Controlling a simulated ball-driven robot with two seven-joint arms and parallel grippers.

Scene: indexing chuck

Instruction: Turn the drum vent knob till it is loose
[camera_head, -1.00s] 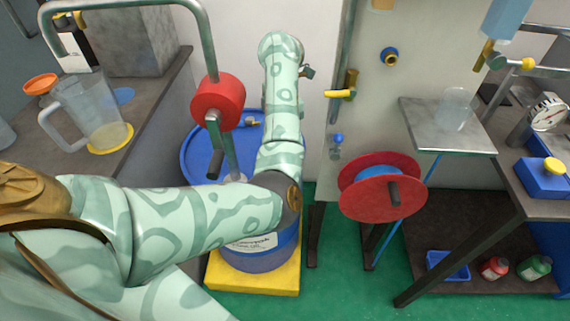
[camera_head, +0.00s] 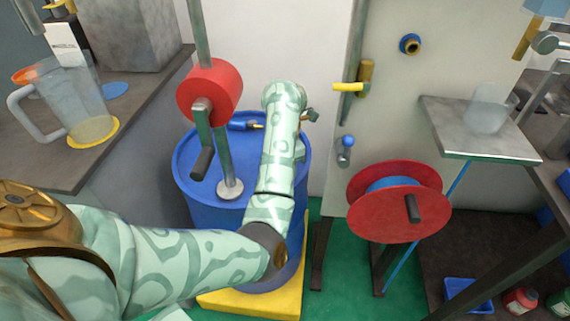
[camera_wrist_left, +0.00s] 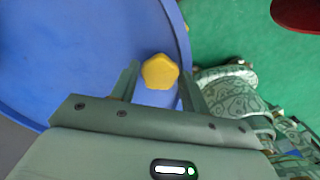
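The blue drum (camera_head: 185,160) stands on a yellow base (camera_head: 255,303) in the head view. The yellow, lobed vent knob (camera_wrist_left: 160,72) sits on the blue drum lid in the left wrist view, near the lid's rim. My left gripper (camera_wrist_left: 158,70) is open, with a finger on each side of the knob. Small gaps show between knob and fingers, so it does not look gripped. In the head view my left arm reaches over the drum's right side and hides the knob and gripper. My right gripper is in neither view.
A hand pump with a red body (camera_head: 209,91) and crank rises from the drum lid. A blue fitting with a brass tip (camera_head: 244,122) lies behind it. A red reel (camera_head: 398,222) stands to the right, below a panel with a yellow-handled valve (camera_head: 348,87). A jug (camera_head: 75,105) stands at left.

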